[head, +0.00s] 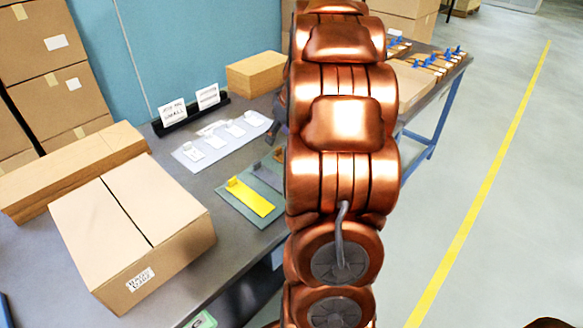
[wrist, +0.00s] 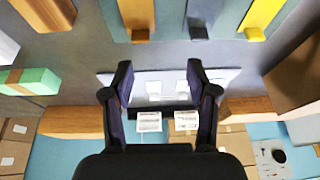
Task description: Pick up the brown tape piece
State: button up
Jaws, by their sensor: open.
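The brown tape piece (wrist: 137,14) is a tan-brown strip with a small tab at its end, at the top of the wrist view, cut off by the frame edge. A grey strip (wrist: 200,14) and a yellow strip (wrist: 262,16) lie to its right on green mats. In the head view, my arm hides most of the brown piece; the yellow strip (head: 250,197) and grey strip (head: 268,175) show beside the arm. My gripper (wrist: 160,72) is open and empty, its fingers pointing toward the strips but apart from them. A white sheet with small white pieces shows between the fingers.
A large carton (head: 130,230) and a long brown box (head: 70,172) stand left on the grey table. Two sign cards (head: 190,105) stand at the back near a brown block (head: 256,73). The white sheet (head: 190,155) lies before them. A green block (wrist: 28,81) shows left in the wrist view.

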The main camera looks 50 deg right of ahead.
aim_at(279, 155)
jog(key=d, duration=0.1)
jog(key=d+f, duration=0.1)
jog(key=d, duration=0.1)
jog(key=shift+f, duration=0.3)
jog(key=shift+w+p+x, duration=0.15)
jog(key=shift+p+x, duration=0.15)
jog(key=shift+x, duration=1.45)
jog(key=shift+w+p+x, duration=0.2)
jog(key=shift+p+x, duration=0.05)
jog(key=shift+x, duration=1.5)
jog(key=shift+a+r, duration=0.1)
jog(key=c, duration=0.9)
jog(key=shift+o, duration=0.2)
jog(key=shift+r+b, duration=0.35)
jog(key=shift+r, duration=1.35)
jog(key=shift+s+a+r, duration=0.1)
jog(key=shift+s+a, duration=0.05)
jog(key=shift+a, duration=0.05)
jog(key=s+a, duration=0.3)
jog(key=a, duration=0.1)
jog(key=s+a+r+b, duration=0.1)
jog(key=s+a, duration=0.2)
jog(key=a, duration=0.1)
jog(key=s+a+b, duration=0.1)
jog(key=s+a, duration=0.2)
jog(key=a, duration=0.1)
jog(key=shift+a+r, duration=0.2)
jog(key=shift+a, duration=0.05)
